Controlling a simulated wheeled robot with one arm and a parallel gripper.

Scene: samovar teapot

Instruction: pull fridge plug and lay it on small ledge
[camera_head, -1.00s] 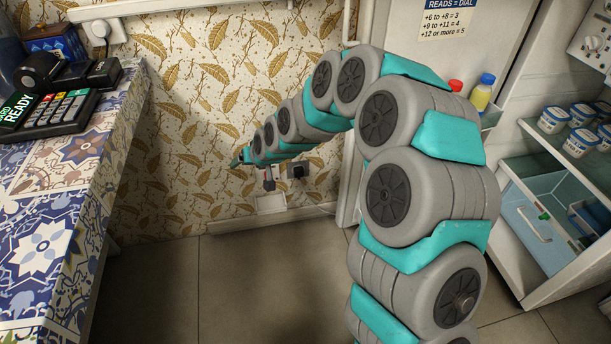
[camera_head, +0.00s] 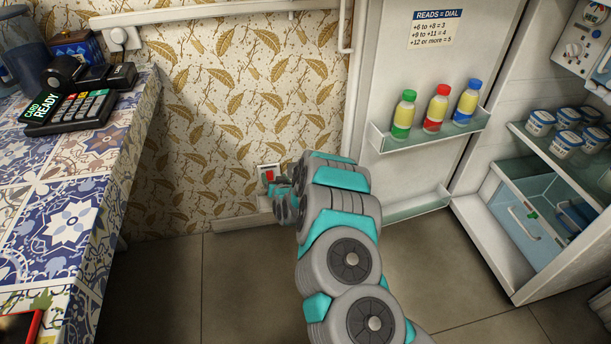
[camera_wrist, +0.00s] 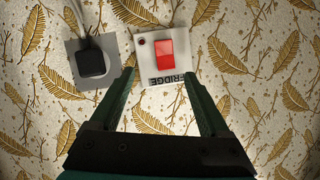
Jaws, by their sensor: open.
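The black fridge plug (camera_wrist: 91,62) sits in a grey wall socket (camera_wrist: 78,84) in the upper left of the wrist view, with a pale cable running from it. Beside it is a white switch plate with a red rocker (camera_wrist: 165,56), marked FRIDGE upside down. My gripper (camera_wrist: 160,76) is open and empty, its fingers either side of the plate's lower part in that view; the plug lies outside the left finger. In the head view the switch (camera_head: 269,174) shows left of my arm, which hides the plug.
A tiled counter (camera_head: 75,215) with a card reader (camera_head: 70,110) stands at left. The open fridge door (camera_head: 400,80) with bottles on its shelf is right of my arm, and the fridge (camera_head: 500,180) stands beyond. The floor between is clear.

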